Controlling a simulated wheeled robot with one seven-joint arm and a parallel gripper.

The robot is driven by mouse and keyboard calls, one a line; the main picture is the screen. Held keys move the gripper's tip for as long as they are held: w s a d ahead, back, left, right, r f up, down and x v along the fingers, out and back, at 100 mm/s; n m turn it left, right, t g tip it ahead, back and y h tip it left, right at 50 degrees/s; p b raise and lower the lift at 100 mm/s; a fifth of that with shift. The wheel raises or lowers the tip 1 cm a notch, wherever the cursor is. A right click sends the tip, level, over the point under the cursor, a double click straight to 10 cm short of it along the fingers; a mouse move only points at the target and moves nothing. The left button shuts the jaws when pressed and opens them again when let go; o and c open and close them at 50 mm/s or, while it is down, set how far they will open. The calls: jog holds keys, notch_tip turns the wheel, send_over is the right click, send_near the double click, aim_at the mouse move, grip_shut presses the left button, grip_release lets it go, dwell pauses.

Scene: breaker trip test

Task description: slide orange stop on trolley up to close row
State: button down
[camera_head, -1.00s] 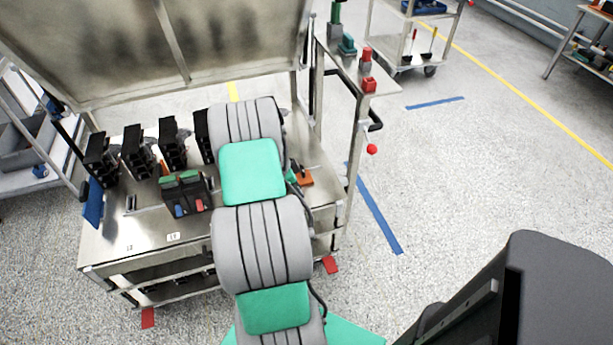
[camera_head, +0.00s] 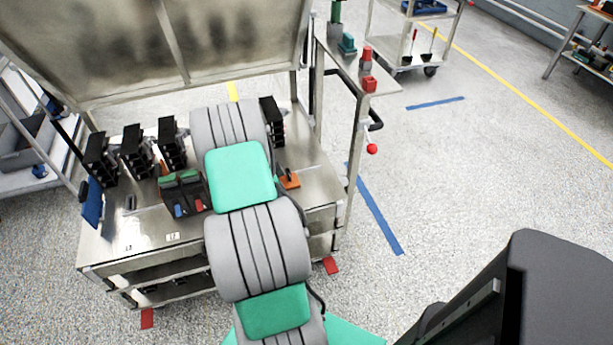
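The metal trolley (camera_head: 140,238) stands in front of me with a tilted lid panel raised behind its top. The orange stop (camera_head: 290,181) lies on the right part of the trolley top, with a dark piece on it. Several black breaker blocks (camera_head: 171,145) stand in a row along the back, and one more black block (camera_head: 272,120) shows to the right of my arm. My grey and green arm reaches over the trolley and covers part of the row. My gripper is hidden behind my arm, so its state and its distance from the stop cannot be seen.
A dark box with blue and red switches (camera_head: 186,194) sits on the trolley top left of my arm. A red knob (camera_head: 372,149) sticks out at the trolley's right side. A second trolley (camera_head: 410,50) stands at the back. Floor to the right is clear.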

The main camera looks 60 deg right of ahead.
jog(key=shift+w+a+f+b, duration=0.1)
jog(key=shift+w+a+b, duration=0.95)
jog(key=shift+w+a, duration=2.85)
jog(key=c, duration=1)
grip_release()
jog(key=shift+o, duration=0.2)
jog(key=shift+r, duration=0.2)
jog(key=v, duration=0.7)
jog(key=shift+r, duration=0.25)
jog(key=shift+a, duration=0.1)
